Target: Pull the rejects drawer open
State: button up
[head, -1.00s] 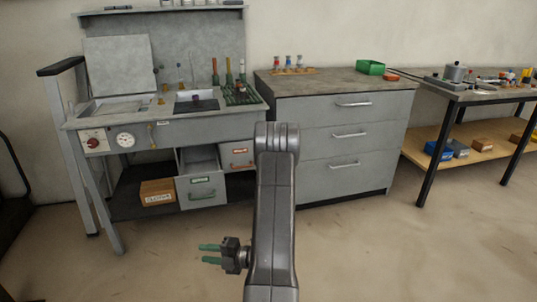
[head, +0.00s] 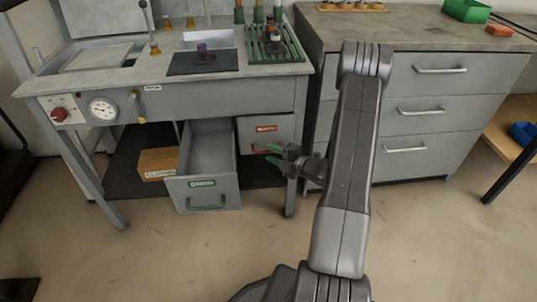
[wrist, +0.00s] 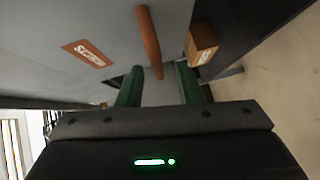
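The rejects drawer (head: 284,133) is a grey front under the bench, right of an open drawer. It has an orange label (head: 266,128) and an orange bar handle (head: 256,149). It looks shut in the head view. In the wrist view the label (wrist: 88,54) is partly readable, and the handle (wrist: 150,40) runs toward the space between my green fingers. My gripper (head: 273,154) is in front of the drawer by the handle; it also shows in the wrist view (wrist: 159,72). Its fingers are apart, with gaps on both sides of the handle. The depth between them is unclear.
The open grey drawer (head: 212,152) with a green label and handle sticks out at left. A cardboard box (head: 158,161) lies on the shelf left of it. A bench leg (head: 293,190) stands right of the rejects drawer, then a grey cabinet (head: 405,160). The floor in front is clear.

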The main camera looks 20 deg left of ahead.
jog(key=shift+w+a+f, duration=0.1)
jog(key=shift+w+a, duration=0.2)
jog(key=shift+a, duration=0.25)
jog(key=shift+w+a, duration=0.3)
jog(key=shift+a, duration=0.2)
grip_shut()
jog(key=s+d, duration=0.6)
jog(key=s, duration=0.4)
jog(key=s+d, duration=0.6)
jog(key=s, duration=0.4)
jog(key=shift+s+d, duration=0.25)
jog(key=shift+s, duration=0.05)
grip_release()
